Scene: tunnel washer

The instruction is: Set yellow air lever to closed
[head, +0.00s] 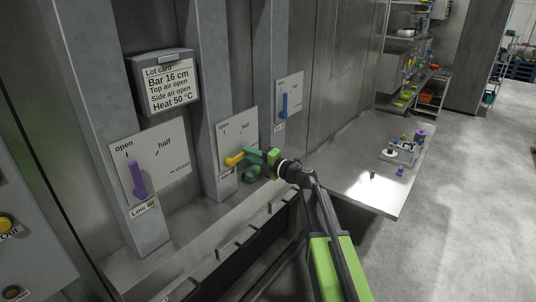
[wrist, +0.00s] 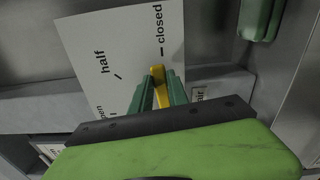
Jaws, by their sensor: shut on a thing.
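The yellow lever (head: 234,160) is on the middle white plate (head: 224,133), marked open and half in the head view. My gripper (head: 256,157) is at the lever's right end, with its green fingers shut on it. In the wrist view the yellow lever (wrist: 159,87) stands between my two green fingertips (wrist: 158,92). Its tip points toward the tick under the word closed on the plate (wrist: 135,30), past the half tick. The lever's lower part is hidden by my gripper.
A purple lever (head: 138,180) on the left plate and a blue lever (head: 284,104) on the right plate flank it. A lot card (head: 172,85) hangs above. A steel ledge (head: 165,258) runs below. A metal table (head: 350,170) with small items stands right.

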